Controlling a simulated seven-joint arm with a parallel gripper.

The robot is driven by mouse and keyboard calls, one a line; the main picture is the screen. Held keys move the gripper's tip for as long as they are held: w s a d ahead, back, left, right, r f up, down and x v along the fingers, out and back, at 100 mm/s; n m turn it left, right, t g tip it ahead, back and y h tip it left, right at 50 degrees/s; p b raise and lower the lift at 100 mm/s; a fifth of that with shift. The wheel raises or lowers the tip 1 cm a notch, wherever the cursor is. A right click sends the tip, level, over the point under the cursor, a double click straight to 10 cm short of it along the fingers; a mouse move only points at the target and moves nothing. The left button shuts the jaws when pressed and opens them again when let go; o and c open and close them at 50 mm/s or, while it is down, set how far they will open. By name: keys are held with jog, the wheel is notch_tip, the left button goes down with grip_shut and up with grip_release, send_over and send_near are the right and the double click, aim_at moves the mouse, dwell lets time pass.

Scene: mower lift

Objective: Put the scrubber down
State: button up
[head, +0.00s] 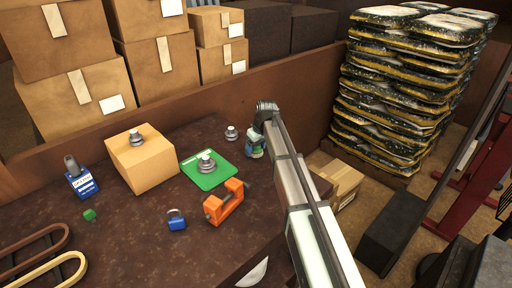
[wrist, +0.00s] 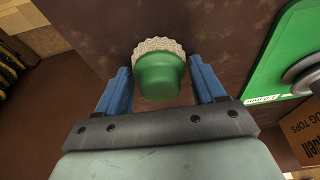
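The scrubber (wrist: 160,76), a round green body with a pale bristly rim, sits between the two blue fingers of my gripper (wrist: 161,84) in the wrist view. The fingers flank it closely on both sides, and my gripper appears shut on it. In the head view my gripper (head: 254,152) is at the right side of the brown table (head: 130,250), right of the green mat (head: 190,180). The scrubber is hard to make out there. I cannot tell how far it is above the tabletop.
A grey weight (head: 206,163) stands on the mat. An orange clamp (head: 226,203), blue padlock (head: 176,220), cardboard box (head: 142,163) with another weight, blue bottle (head: 81,180) and small weight (head: 231,132) stand around. A raised wall (head: 290,82) edges the back. Some tabletop is bare at front.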

jog(key=o, duration=0.3)
jog(key=v, duration=1.2)
jog(key=shift+r, duration=0.15)
